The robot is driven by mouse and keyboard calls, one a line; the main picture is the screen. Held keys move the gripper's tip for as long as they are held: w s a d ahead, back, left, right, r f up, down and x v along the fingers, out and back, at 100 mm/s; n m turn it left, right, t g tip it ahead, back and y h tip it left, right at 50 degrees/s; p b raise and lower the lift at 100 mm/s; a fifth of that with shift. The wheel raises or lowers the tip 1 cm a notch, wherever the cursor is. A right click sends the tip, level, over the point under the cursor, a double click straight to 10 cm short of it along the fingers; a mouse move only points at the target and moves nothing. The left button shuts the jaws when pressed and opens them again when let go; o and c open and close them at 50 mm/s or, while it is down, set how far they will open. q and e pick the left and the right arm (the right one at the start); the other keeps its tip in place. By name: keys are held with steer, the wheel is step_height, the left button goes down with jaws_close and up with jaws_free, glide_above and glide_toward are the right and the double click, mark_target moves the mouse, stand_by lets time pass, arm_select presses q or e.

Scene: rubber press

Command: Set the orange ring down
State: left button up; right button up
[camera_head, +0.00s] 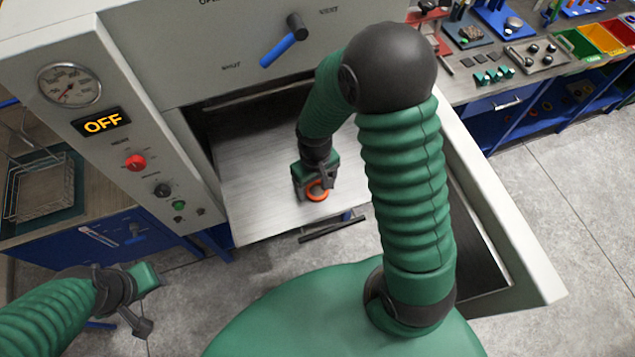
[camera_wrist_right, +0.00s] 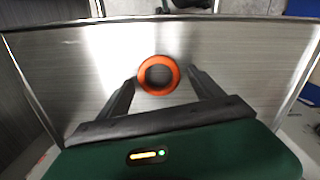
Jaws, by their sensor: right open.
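The orange ring (camera_head: 317,191) lies flat on the metal tray (camera_head: 255,195) of the press, close to its front edge. My right gripper (camera_head: 315,184) is just over the ring. In the right wrist view the ring (camera_wrist_right: 158,75) sits between the open fingers of the right gripper (camera_wrist_right: 160,84), with a gap visible on both sides. The left gripper (camera_head: 150,300) hangs at the lower left, away from the press and tray; nothing shows in it, and its opening is unclear.
The press (camera_head: 150,60) has a blue-handled lever (camera_head: 285,45) and an "OFF" display (camera_head: 103,122) on its front. A wire basket (camera_head: 40,190) stands on the left bench. A bench with tools and bins (camera_head: 580,45) is at the upper right.

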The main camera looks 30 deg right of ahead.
mark_target(316, 191)
steer(key=shift+a, duration=0.2)
steer(key=shift+r, duration=0.3)
steer(key=shift+w+r, duration=0.15)
steer(key=shift+r, duration=0.25)
step_height(316, 191, up, 10)
steer(key=r+b, duration=0.1)
steer(key=b, duration=0.1)
arm_select(q)
steer(key=shift+s+a+f, duration=0.1)
steer(key=shift+a+f, duration=0.05)
steer(key=shift+f, duration=0.45)
steer(key=shift+s+a+f, duration=0.1)
steer(key=shift+a+f, duration=0.05)
steer(key=shift+f, duration=0.45)
arm_select(e)
steer(key=s+a+f+t, duration=0.2)
steer(key=s+a+f, duration=0.2)
steer(key=s+f, duration=0.1)
steer(key=shift+a+f+t, duration=0.15)
steer(key=shift+a+t, duration=0.1)
steer(key=shift+t, duration=0.05)
